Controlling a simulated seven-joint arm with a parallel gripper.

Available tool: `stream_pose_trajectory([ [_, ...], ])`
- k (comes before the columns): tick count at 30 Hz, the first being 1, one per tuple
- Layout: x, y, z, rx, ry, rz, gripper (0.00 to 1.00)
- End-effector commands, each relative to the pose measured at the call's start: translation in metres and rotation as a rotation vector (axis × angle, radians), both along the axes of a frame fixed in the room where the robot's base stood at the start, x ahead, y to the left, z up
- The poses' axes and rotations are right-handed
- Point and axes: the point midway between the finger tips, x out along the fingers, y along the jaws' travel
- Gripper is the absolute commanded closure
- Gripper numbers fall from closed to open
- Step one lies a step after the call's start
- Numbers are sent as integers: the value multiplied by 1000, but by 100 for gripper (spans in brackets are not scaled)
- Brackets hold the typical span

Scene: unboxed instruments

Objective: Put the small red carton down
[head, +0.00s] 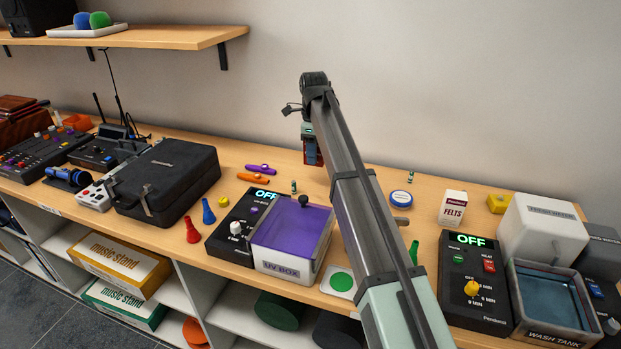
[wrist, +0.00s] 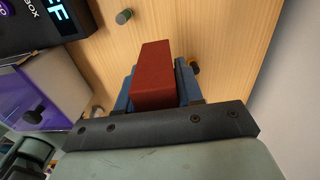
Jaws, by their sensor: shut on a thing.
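The small red carton (wrist: 154,78) is between the two blue fingers of my gripper (wrist: 158,85) in the wrist view. The gripper is shut on it. In the head view the carton (head: 311,156) shows as a small dark red patch below my gripper (head: 309,142), over the back part of the table (head: 345,300). The carton looks held above the wood, though its lower end is hidden, so I cannot tell how large the gap is.
The UV box (head: 291,266) with a purple lid stands in front. Purple and orange kazoos (head: 253,179) lie to the left, with a small green-topped vial (head: 293,186) nearby. A blue round tin (head: 401,198) and the felts carton (head: 452,208) are to the right. Bare wood lies between.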

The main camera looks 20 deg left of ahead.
Motion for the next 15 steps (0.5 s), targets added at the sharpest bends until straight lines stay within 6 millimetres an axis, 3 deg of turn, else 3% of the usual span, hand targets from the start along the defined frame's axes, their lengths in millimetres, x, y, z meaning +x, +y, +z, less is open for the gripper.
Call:
stream_pose_trajectory([
  [1, 16, 12, 3, 0, -1, -1, 94],
  [6, 41, 26, 8, 7, -12, -11, 94],
  [15, 51, 32, 1, 19, -32, -32, 94],
])
